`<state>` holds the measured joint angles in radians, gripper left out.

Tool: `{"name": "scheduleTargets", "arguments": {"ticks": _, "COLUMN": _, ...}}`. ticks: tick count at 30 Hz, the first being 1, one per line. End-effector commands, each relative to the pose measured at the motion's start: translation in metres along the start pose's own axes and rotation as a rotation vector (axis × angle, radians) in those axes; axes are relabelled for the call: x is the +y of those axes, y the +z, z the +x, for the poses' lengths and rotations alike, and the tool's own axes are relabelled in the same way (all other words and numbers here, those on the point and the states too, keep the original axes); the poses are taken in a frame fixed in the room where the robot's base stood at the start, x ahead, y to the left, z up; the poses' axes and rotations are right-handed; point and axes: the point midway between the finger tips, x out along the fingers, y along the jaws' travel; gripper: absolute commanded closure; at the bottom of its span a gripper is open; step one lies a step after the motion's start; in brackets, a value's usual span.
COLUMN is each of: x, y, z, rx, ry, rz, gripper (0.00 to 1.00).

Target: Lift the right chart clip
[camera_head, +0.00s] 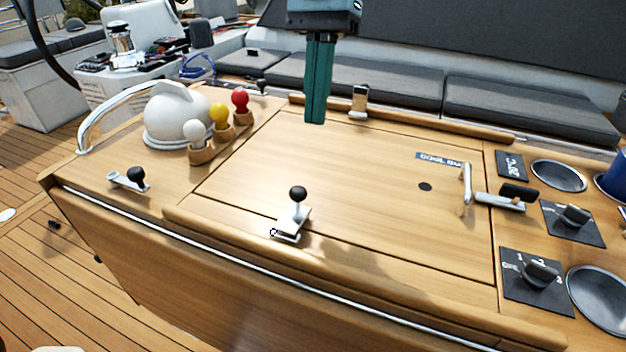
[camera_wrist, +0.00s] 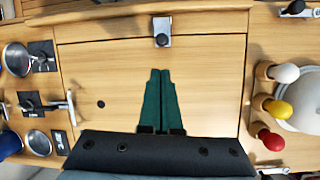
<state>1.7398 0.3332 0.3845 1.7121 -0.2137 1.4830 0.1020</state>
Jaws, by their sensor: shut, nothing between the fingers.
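Two metal clips sit on opposite edges of the wooden chart table (camera_head: 330,170). One, with a black knob (camera_head: 293,215), is on the near edge; it also shows in the wrist view (camera_wrist: 162,31). The other (camera_head: 360,98) is on the far edge, a little further right in the head view, with its metal plate standing up. Which of the two is the right chart clip cannot be told for certain. My gripper (camera_head: 315,120) has its teal fingers together and empty, pointing down above the table; they also show in the wrist view (camera_wrist: 161,74). It touches neither clip.
White, yellow and red knobs (camera_head: 219,113) and a white dome (camera_head: 175,115) stand at the left. A metal handle (camera_head: 467,184), a lever (camera_head: 506,196), dials and cup holders (camera_head: 558,176) are at the right. The table's middle is clear.

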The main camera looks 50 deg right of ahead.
Motion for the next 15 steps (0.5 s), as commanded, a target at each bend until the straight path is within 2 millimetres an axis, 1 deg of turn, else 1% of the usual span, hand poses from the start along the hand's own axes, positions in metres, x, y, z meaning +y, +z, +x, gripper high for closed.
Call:
{"name": "scheduleTargets", "arguments": {"ticks": 10, "x": 0.0, "y": 0.0, "z": 0.002, "rx": 0.0, "ry": 0.0, "rz": -0.001, "gripper": 1.0}}
{"name": "scheduleTargets", "arguments": {"ticks": 13, "x": 0.0, "y": 0.0, "z": 0.009, "rx": -0.002, "ry": 0.0, "rz": -0.001, "gripper": 1.0}}
{"name": "scheduleTargets", "arguments": {"ticks": 15, "x": 0.0, "y": 0.001, "z": 0.019, "rx": -0.003, "ry": 0.0, "rz": -0.002, "gripper": 1.0}}
